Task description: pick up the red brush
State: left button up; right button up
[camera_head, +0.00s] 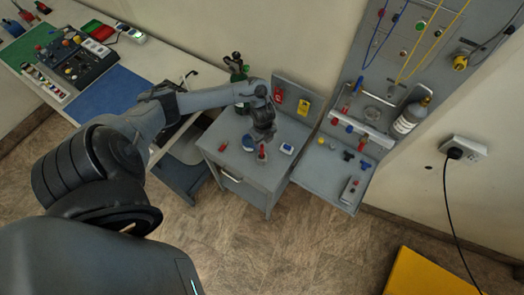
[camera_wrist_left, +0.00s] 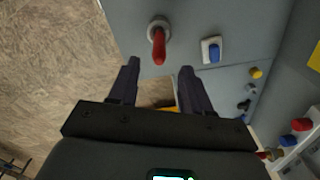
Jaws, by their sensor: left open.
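The red brush (camera_head: 262,153) stands on the top of a small grey cabinet (camera_head: 242,175), near its front edge. In the left wrist view the red brush (camera_wrist_left: 159,46) points toward me from a round grey holder or base; I cannot tell which. My left gripper (camera_head: 263,136) is above the cabinet top, close to the brush. In the left wrist view my left gripper (camera_wrist_left: 159,70) has its fingers spread, with nothing between them. The brush lies just beyond the fingertips, roughly centred between them. My right gripper is not in view.
A white-and-blue item (camera_head: 287,149) sits right of the brush, and a small red item (camera_head: 222,147) sits left. A grey panel bench (camera_head: 330,170) with small parts adjoins on the right. Floor in front is clear.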

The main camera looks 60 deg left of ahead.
aim_at(262, 145)
pick_arm(q)
jog(key=shift+s+a+f, duration=0.1)
jog(key=shift+f, duration=0.95)
jog(key=shift+s+a+f, duration=0.1)
jog(key=shift+f, duration=0.95)
jog(key=shift+w, duration=0.1)
grip_shut()
